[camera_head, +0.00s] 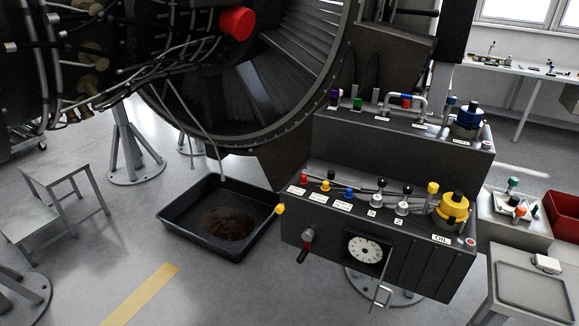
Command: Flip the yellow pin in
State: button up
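Several small yellow parts show on the dark control box (345,235) below the engine. A yellow-topped pin (433,187) stands upright on its top, left of a large yellow cap (453,207). A smaller yellow-topped knob (325,186) sits between a red knob (304,178) and a blue knob (349,193). A yellow tip (280,209) sticks out at the box's left edge. I cannot tell which one is the task's yellow pin. My gripper is not in view.
A black drip tray (175,217) lies left on the floor. A higher shelf (400,142) stands behind. Floor in front is clear.

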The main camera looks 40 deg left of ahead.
aim_at(280, 207)
jog(key=u, duration=0.65)
jog(key=k, duration=1.25)
jog(key=u, duration=1.15)
jog(key=i, duration=0.5)
jog(key=z, duration=0.1)
